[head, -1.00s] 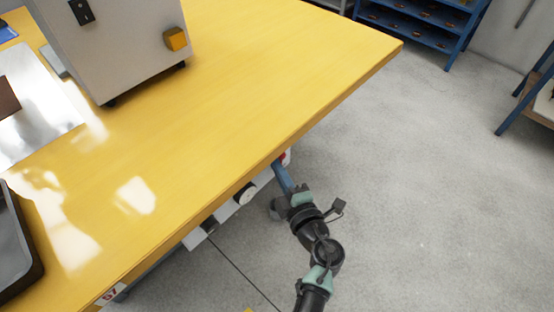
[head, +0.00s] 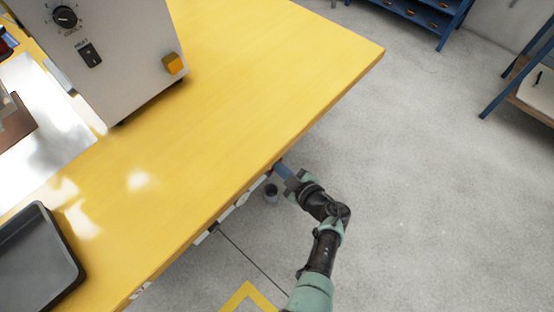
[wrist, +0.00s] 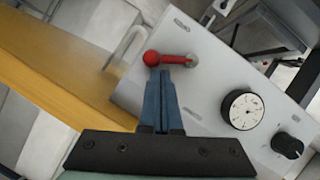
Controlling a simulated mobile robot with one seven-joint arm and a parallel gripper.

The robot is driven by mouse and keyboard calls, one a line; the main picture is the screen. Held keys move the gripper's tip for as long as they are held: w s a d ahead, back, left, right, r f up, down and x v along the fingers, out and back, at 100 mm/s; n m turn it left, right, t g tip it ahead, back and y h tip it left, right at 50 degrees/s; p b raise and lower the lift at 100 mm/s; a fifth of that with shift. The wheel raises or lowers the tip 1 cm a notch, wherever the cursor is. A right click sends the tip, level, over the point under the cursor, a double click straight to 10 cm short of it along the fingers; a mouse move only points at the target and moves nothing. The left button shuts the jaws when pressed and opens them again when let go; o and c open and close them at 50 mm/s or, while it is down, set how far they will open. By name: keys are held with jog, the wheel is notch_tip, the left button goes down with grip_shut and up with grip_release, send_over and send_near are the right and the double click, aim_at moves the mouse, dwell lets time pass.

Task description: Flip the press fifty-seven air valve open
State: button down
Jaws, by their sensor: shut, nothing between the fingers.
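The air valve is a red lever (wrist: 172,58) with a round ball at its left end, on a pale panel (wrist: 215,85) below the table edge. In the wrist view the lever lies roughly across the picture, its pivot at the right. My gripper (wrist: 164,72) is shut and empty, with its blue fingertips just below the lever in the picture. I cannot tell whether they touch it. In the head view my gripper (head: 279,168) is at the table's front edge, and the table hides most of the panel.
The panel also carries a dial gauge (wrist: 243,109) and a black knob (wrist: 288,145). The yellow table (head: 235,90) holds a grey machine (head: 125,55) and a dark tray (head: 35,262). Open floor (head: 410,180) lies to the right.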

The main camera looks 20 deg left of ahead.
jog(key=shift+w+d+f+m+g+b, duration=0.3)
jog(key=shift+w+f+m+g+b, duration=0.5)
jog(key=shift+m+b, duration=0.25)
jog(key=shift+w+b, duration=0.2)
jog(key=shift+b, duration=0.15)
jog(key=shift+d+r, duration=0.1)
